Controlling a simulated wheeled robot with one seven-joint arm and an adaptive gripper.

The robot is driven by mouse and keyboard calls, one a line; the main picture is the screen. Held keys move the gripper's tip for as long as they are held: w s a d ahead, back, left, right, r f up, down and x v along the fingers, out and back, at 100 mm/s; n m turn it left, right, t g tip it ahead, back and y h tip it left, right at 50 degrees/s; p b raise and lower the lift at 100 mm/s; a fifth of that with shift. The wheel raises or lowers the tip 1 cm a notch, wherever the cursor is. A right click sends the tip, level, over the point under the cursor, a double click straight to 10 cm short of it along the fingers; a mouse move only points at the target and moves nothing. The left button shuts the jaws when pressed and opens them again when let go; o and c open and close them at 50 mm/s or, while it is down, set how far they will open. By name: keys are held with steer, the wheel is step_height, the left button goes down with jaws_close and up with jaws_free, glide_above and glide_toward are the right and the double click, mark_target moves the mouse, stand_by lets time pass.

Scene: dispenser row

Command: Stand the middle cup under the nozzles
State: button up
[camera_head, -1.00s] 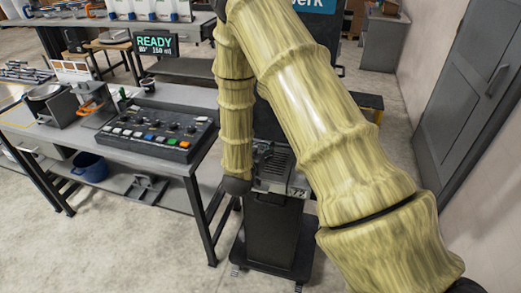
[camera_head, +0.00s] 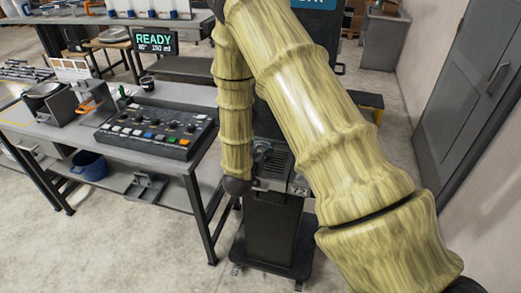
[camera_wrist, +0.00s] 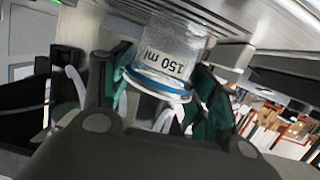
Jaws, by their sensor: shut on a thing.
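A clear cup (camera_wrist: 172,50) with a "150 ml" label and a blue band shows in the wrist view. My gripper (camera_wrist: 163,90) is shut on it, with dark green fingertips on either side of the cup. The cup looks tilted in this view, near a grey metal surface (camera_wrist: 240,15) with ridges; I cannot tell whether they touch. In the head view my arm covers most of the dispenser, and the held cup and the nozzles cannot be made out. A slotted grey tray (camera_head: 281,163) shows beside the arm.
A bench on the left bears a button panel (camera_head: 158,130), a dark cup (camera_head: 147,83) and a display (camera_head: 155,41) reading "READY" and "150 ml". A blue bucket (camera_head: 89,166) stands on its lower shelf. A grey door (camera_head: 470,95) is at the right. Open floor lies in front.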

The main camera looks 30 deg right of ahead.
steer(key=o, duration=1.3)
